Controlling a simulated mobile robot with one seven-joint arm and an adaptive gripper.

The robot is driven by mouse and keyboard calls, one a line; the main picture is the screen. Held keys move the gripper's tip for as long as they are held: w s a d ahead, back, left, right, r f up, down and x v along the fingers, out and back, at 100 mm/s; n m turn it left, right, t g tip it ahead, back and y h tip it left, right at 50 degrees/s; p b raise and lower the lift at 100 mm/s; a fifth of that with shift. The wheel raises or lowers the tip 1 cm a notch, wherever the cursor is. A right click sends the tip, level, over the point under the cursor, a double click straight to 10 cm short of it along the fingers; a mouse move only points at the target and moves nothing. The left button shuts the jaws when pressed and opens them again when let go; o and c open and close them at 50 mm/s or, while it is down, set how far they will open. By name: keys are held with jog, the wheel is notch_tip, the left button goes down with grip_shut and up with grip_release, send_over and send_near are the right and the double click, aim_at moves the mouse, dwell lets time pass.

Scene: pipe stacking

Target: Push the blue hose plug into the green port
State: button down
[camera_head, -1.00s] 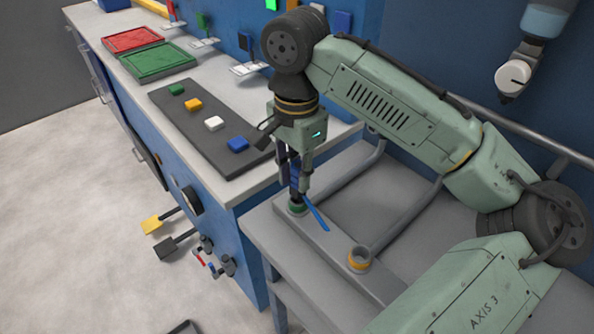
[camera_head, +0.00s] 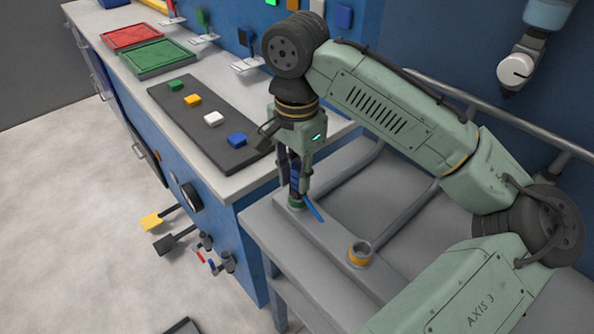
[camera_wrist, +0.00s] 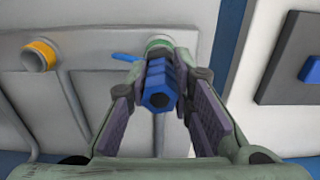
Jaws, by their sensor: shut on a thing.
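The blue hose plug (camera_head: 295,177) is upright between the fingers of my gripper (camera_head: 296,183), which is shut on it. In the wrist view the plug (camera_wrist: 160,90) shows its hexagonal end toward the camera, with my gripper's fingers (camera_wrist: 165,98) on both sides. The green port (camera_head: 295,204) is a ring on the grey bench, directly below the plug; it shows partly behind the plug in the wrist view (camera_wrist: 158,42). A thin blue bar (camera_head: 314,209) sticks out beside the port. The plug's lower end is hidden, so I cannot tell how deep it sits.
An orange-ringed port (camera_head: 359,254) stands on the same grey bench (camera_head: 330,229), to the right. A dark board (camera_head: 205,128) with coloured blocks lies on the counter at left. Grey pipes run along the bench behind my gripper.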

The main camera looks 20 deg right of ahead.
jog(key=shift+f, duration=0.2)
jog(key=c, duration=1.3)
grip_release()
jog(key=shift+c, duration=0.2)
